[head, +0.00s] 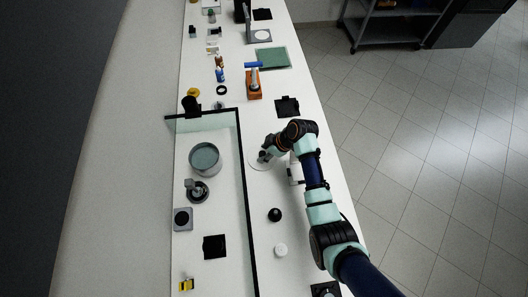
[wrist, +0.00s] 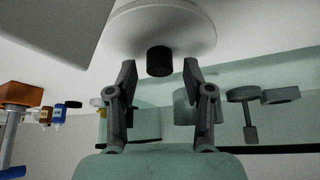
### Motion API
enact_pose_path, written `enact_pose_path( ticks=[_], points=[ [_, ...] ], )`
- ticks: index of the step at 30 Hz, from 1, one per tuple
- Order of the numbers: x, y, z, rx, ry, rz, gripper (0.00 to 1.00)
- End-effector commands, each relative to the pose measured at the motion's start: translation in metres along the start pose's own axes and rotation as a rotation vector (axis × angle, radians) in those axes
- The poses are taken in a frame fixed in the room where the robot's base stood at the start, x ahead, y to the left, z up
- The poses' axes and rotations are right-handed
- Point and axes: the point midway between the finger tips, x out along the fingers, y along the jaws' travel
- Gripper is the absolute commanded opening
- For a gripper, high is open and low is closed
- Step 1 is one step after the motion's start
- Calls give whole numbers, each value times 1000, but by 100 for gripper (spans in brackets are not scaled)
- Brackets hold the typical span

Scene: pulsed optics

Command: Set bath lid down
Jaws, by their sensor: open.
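The bath lid is a pale round disc (head: 256,163) lying on the white bench, outside the framed area and right of the bath. In the wrist view the lid (wrist: 160,22) is at the top, with its black knob (wrist: 159,61) pointing toward my gripper. My gripper (wrist: 159,75) is open, its fingers on either side of the knob with visible gaps. In the head view my gripper (head: 266,155) is at the lid and hides part of it. The bath (head: 205,158) is a round grey vessel, uncovered, with greenish liquid inside.
A dark-topped glass wall (head: 242,190) stands between bath and lid. A white block (head: 295,172) is close to the right of my gripper. A black knob-like piece (head: 275,214) and a white round piece (head: 281,250) stand nearer. An orange stand (head: 254,88) is farther back.

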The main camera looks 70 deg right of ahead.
Motion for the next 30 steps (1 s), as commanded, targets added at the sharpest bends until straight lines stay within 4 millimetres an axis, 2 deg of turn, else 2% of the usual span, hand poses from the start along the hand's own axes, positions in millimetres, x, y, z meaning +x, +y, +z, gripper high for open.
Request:
enact_pose_path(
  ticks=[9, 15, 19, 30],
  points=[
    [-78, 1, -1, 0, 2, 4, 51],
    [-109, 0, 0, 1, 0, 2, 51],
    [-115, 0, 0, 0, 0, 0, 51],
    [-115, 0, 0, 0, 0, 0, 51]
  ],
)
